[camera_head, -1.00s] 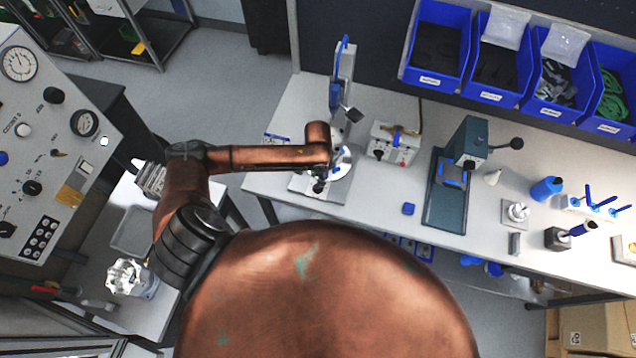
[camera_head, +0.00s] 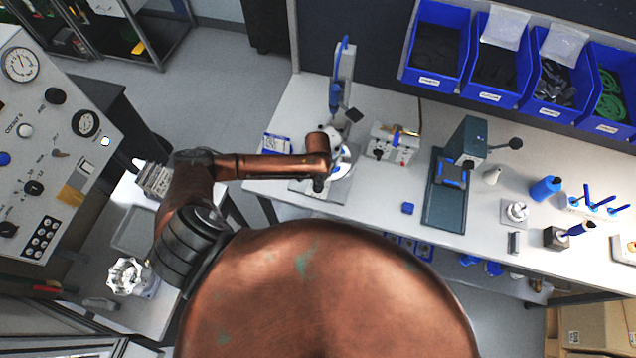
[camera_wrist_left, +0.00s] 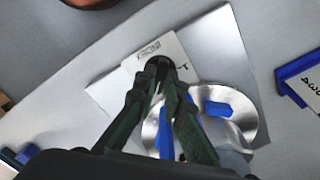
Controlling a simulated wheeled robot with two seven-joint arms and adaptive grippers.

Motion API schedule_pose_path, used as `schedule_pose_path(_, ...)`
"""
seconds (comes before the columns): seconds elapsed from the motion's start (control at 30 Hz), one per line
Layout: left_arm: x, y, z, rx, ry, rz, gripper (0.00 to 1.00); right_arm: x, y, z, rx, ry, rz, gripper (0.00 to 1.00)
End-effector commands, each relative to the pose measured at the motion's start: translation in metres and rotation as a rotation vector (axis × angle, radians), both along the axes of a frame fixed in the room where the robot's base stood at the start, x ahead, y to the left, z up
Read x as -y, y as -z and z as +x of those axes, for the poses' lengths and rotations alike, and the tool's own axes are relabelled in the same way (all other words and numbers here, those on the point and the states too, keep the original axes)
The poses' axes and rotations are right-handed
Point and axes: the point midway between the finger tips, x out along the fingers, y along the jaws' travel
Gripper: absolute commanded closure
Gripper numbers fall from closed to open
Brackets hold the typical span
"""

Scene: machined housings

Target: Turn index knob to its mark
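In the left wrist view, a shiny round metal disc (camera_wrist_left: 240,98) with a blue bar-shaped grip (camera_wrist_left: 217,109) sits on a pale plate (camera_wrist_left: 108,92). A white label (camera_wrist_left: 150,50) on the plate reads INDEX and has a short dark mark (camera_wrist_left: 183,67). My left gripper (camera_wrist_left: 160,68) has its dark fingers brought together at the tips, over the label's edge and beside the disc. The fingers hide part of the disc, and more blue (camera_wrist_left: 165,132) shows between them. In the head view the left gripper (camera_head: 319,185) is over the disc (camera_head: 341,163). My right gripper is not in view.
A small box with a dark knob (camera_head: 393,144) and a teal press (camera_head: 450,190) stand to the right on the bench. A blue-edged sign (camera_head: 277,144) lies left. Blue bins (camera_head: 435,50) hang behind.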

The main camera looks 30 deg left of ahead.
Motion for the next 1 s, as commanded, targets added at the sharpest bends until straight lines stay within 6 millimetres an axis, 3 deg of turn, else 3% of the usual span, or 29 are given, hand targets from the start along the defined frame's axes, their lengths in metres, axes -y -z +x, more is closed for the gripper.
schedule_pose_path(0.43, 0.000, -0.002, 0.000, 0.000, 0.023, 0.000, 1.00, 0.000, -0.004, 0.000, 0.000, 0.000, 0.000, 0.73)
schedule_pose_path(0.7, 0.001, -0.004, 0.000, -0.001, 0.269, -0.001, 1.00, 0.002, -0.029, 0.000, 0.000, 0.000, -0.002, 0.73)
schedule_pose_path(1.0, 0.001, 0.000, 0.001, 0.000, 0.377, -0.001, 1.00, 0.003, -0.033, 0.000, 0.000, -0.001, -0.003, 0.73)
